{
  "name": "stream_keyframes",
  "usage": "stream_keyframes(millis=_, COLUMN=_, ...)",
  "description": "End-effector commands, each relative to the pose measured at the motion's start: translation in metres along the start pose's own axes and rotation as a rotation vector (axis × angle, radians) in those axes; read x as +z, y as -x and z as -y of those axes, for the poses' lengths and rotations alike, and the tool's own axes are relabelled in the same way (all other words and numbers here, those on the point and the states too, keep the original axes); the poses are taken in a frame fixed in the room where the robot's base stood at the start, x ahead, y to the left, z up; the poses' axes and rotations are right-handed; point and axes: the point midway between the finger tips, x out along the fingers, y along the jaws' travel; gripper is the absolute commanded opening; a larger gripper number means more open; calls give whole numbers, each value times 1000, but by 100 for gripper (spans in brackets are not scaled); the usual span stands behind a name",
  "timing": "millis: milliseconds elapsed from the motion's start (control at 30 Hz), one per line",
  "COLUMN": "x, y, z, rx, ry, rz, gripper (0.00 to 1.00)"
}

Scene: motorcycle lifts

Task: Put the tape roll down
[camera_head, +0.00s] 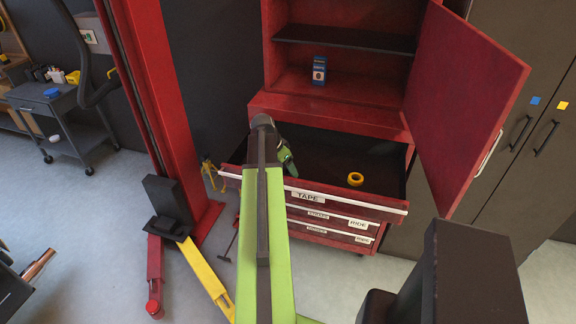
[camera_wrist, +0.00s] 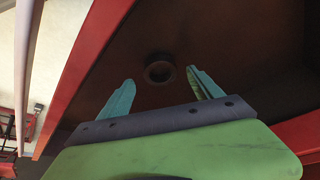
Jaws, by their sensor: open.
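The yellow tape roll (camera_head: 355,179) lies flat inside the open top drawer (camera_head: 385,206), which carries a TAPE label. In the wrist view the roll (camera_wrist: 160,73) shows as a dark ring on the drawer floor, beyond and between the fingertips. My gripper (camera_wrist: 160,90) is open with its two teal fingers spread and nothing between them that I can see as held. In the head view my gripper (camera_head: 285,160) is over the left part of the drawer, left of the roll, partly hidden by my green arm.
The red cabinet above has an open door (camera_head: 465,100) on the right and a blue box (camera_head: 319,71) on its lower shelf. Lower drawers labelled RIDE are shut. A red lift post (camera_head: 160,90) stands left. A grey cart (camera_head: 65,115) is farther left.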

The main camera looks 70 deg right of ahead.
Motion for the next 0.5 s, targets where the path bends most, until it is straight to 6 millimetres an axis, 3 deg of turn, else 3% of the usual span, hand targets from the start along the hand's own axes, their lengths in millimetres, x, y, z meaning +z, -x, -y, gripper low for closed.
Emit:
stream_keyframes(millis=33, x=-4, y=22, z=-1, rx=0, ry=1, rz=0, gripper=74)
stream_keyframes(millis=233, x=-4, y=70, z=-1, rx=0, ry=1, rz=0, gripper=74)
stream_keyframes(millis=367, x=-3, y=89, z=-1, rx=0, ry=0, rz=0, gripper=74)
stream_keyframes(millis=500, x=-1, y=94, z=0, rx=0, ry=-1, rz=-1, gripper=74)
